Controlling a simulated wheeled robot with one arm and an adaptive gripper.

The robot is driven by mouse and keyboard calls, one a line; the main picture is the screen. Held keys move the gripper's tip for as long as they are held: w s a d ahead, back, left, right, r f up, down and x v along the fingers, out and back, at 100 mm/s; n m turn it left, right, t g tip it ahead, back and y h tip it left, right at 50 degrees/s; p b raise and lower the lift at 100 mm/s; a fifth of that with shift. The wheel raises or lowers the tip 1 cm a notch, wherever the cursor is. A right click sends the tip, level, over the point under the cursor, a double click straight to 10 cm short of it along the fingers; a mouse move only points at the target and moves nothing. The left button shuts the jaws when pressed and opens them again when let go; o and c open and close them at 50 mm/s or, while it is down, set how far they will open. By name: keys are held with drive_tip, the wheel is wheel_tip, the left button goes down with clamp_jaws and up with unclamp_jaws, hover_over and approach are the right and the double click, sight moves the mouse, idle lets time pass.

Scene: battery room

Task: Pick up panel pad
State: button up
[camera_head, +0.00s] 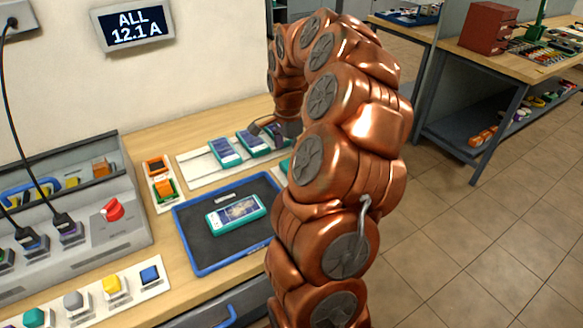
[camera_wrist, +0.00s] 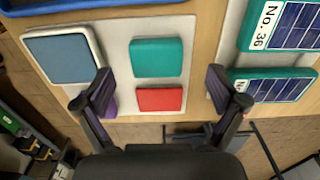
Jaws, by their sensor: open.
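No label marks one thing as the panel pad. In the wrist view my gripper (camera_wrist: 160,92) is open and empty, its two dark fingers spread above a white board. A red pad (camera_wrist: 160,99) shows between the fingers, and a teal pad (camera_wrist: 156,57) lies just beyond it. A blue-grey pad in a white frame (camera_wrist: 62,57) lies left of them. A purple piece is partly hidden behind the left finger. At the right are teal-framed solar panels, one marked No. 36 (camera_wrist: 285,25). In the head view my gripper (camera_head: 264,125) is mostly hidden by my arm.
In the head view a blue-rimmed dark tray (camera_head: 193,241) holds another teal-framed panel. A white strip behind it carries more panels. A grey console (camera_head: 85,237) with a red knob stands at the left. Coloured pads (camera_head: 112,285) line the front. Open floor lies right.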

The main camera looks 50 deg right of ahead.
sight(287, 162)
drive_tip(key=f, duration=0.1)
drive_tip(key=f+p, duration=0.1)
drive_tip(key=f, duration=0.1)
drive_tip(key=shift+s+d+f, duration=0.1)
drive_tip(key=shift+s+d, duration=0.05)
drive_tip(key=shift+s, duration=0.25)
drive_tip(key=shift+w+f, duration=0.1)
drive_tip(key=shift+f, duration=0.6)
drive_tip(key=c, duration=1.2)
drive_tip(key=shift+c, duration=0.2)
drive_tip(key=shift+d+r+b, duration=0.1)
drive_tip(key=shift+r+b, duration=0.35)
drive_tip(key=shift+r, duration=1.15)
drive_tip(key=shift+a+r, duration=0.2)
drive_tip(key=shift+s+a+b, duration=0.25)
drive_tip(key=shift+s+a, duration=0.05)
drive_tip(key=shift+a, duration=0.3)
drive_tip(key=shift+s+a+b, duration=0.2)
drive_tip(key=shift+s+a, duration=0.05)
drive_tip(key=shift+a, duration=0.35)
drive_tip(key=s+a+b, duration=0.1)
drive_tip(key=a, duration=0.3)
drive_tip(key=s+a+r+b, duration=0.1)
drive_tip(key=s+a, duration=0.1)
drive_tip(key=a, duration=0.2)
drive_tip(key=s+a+b, duration=0.1)
drive_tip(key=a, duration=0.3)
drive_tip(key=shift+s+a+r, duration=0.1)
drive_tip(key=shift+s+r, duration=0.1)
drive_tip(key=shift+s, duration=0.2)
